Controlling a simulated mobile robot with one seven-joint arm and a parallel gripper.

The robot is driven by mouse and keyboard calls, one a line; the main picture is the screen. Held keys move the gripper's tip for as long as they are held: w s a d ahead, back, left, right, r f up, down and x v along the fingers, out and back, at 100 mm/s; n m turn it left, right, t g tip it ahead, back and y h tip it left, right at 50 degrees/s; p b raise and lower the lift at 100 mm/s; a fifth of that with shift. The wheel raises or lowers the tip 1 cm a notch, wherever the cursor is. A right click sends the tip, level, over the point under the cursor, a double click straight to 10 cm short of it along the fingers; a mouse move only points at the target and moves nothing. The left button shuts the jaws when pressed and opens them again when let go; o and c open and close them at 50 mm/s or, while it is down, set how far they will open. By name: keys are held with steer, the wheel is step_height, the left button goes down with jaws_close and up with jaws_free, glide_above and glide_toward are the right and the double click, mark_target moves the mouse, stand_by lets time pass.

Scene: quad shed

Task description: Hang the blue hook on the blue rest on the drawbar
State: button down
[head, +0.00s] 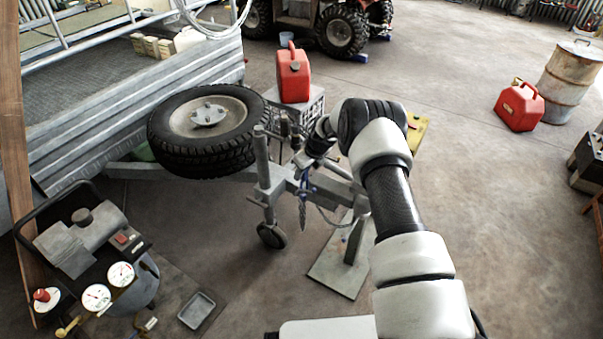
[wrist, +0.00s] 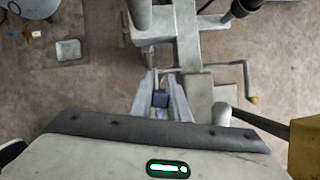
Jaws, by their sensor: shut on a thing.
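My gripper (wrist: 161,98) is shut on a dark blue piece, which I take to be the blue hook (wrist: 160,99); it sits between the fingertips in the wrist view. In the head view my gripper (head: 306,163) is above the drawbar's front end, behind the jockey-wheel post. Small blue parts (head: 304,187) show just below it, with a chain (head: 302,212) hanging under them. I cannot tell there which blue part is the hook and which is the rest. The grey drawbar (wrist: 188,45) runs just beyond the fingertips in the wrist view.
A post with a jockey wheel (head: 272,235) stands left of the gripper. A spare tyre (head: 205,130) and a red fuel can (head: 293,75) on a crate are behind. A compressor (head: 100,260) stands front left. A crank handle (wrist: 250,85) projects right.

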steer(key=shift+f+b, duration=1)
steer(key=shift+b, duration=0.05)
stand_by(0.4)
steer(key=shift+f, duration=1)
steer(key=c, duration=1.1)
jaws_free()
steer(key=shift+r, duration=0.15)
steer(key=shift+r+p, duration=2.3)
steer(key=shift+r, duration=2.1)
